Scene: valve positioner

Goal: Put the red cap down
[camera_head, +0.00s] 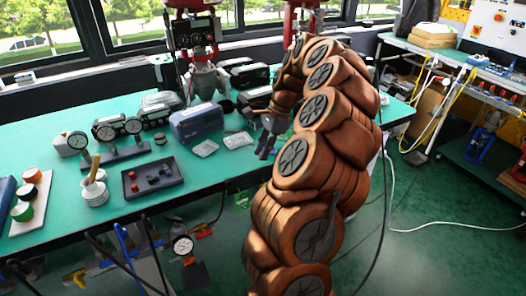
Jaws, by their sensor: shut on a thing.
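My gripper (267,146) is above the green workbench (225,168), near its front edge and right of the small dark tray. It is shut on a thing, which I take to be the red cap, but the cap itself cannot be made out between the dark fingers. The dark tray (133,191) lies on the bench at the left and holds several small dark and reddish pieces (164,170). My gripper is well apart from this tray.
A white pot with brushes (95,191) stands left of the tray. Gauges on a stand (106,132) are behind it. A blue-grey box (196,122) and clear packets (205,148) lie near my gripper. The bench front, right of the tray, is clear.

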